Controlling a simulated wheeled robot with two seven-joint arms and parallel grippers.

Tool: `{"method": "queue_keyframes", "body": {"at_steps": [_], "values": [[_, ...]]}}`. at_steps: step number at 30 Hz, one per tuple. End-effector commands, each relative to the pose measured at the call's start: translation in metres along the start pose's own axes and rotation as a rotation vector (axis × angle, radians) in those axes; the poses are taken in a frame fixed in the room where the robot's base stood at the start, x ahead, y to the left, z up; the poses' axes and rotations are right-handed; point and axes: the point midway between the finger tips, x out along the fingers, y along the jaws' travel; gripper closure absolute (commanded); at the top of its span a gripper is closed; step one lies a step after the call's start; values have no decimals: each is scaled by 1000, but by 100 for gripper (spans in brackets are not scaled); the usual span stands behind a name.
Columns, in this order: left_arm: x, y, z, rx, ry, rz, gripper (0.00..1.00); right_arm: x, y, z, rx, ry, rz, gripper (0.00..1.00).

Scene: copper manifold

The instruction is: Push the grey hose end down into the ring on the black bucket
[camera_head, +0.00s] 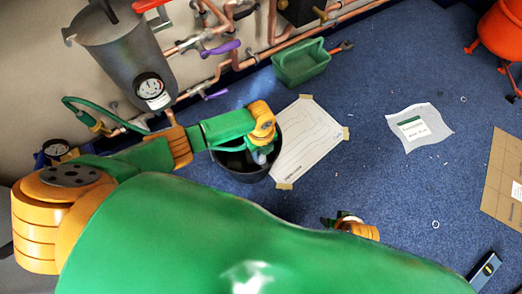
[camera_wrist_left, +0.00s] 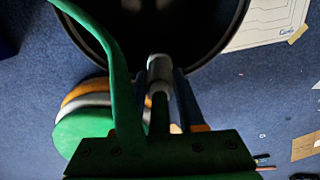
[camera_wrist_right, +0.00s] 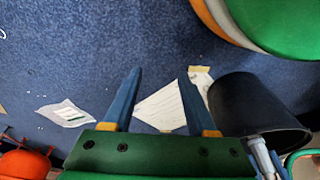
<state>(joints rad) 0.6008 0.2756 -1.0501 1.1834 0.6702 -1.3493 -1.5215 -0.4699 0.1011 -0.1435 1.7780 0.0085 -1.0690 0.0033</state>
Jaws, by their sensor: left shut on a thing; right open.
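The black bucket (camera_head: 243,166) stands on the blue floor below my left gripper (camera_head: 262,154). In the left wrist view, the grey hose end (camera_wrist_left: 160,72) lies between the fingers of my left gripper (camera_wrist_left: 166,88), shut on it, close to the rim of the bucket (camera_wrist_left: 236,28). A grey piece at the bucket's side also shows in the right wrist view. I cannot make out the ring or whether the hose end touches it. My right gripper (camera_wrist_right: 160,74) is open and empty, with the bucket (camera_wrist_right: 252,106) to its right.
A taped paper drawing (camera_head: 308,140) lies beside the bucket. A green caddy (camera_head: 300,63), a white sheet (camera_head: 420,128), cardboard (camera_head: 505,180) and a blue level (camera_head: 484,270) lie around. A grey tank (camera_head: 128,55) and copper pipes line the wall. Floor right of the drawing is mostly clear.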

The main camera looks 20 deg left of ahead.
Motion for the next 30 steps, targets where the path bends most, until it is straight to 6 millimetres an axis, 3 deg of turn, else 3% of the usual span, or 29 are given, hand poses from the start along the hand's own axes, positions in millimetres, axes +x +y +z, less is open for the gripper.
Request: {"method": "queue_keyframes", "body": {"at_steps": [4, 5, 8, 9, 18, 24, 30], "values": [[0, 0, 0, 0, 0, 0, 100, 0, 0, 0, 0, 0, 0, 43], [0, 0, 0, 0, 0, 0, 56, 0, 0, 0, 0, 0, 0, 43], [0, 0, 0, 0, 0, 0, 29, 0, 0, 0, 0, 0, 0, 43], [0, 0, 0, 0, 0, 0, 26, 0, 0, 0, 0, 0, 0, 43], [0, 0, 0, 0, 0, 0, 26, -2, 0, -1, 0, 1, 0, 43], [-6, 0, 0, 0, 0, -1, 26, -23, 0, -10, 2, 8, -1, 43], [-32, 0, 0, -1, 0, -1, 26, 2, 0, 11, -3, -19, 2, 43]]}}
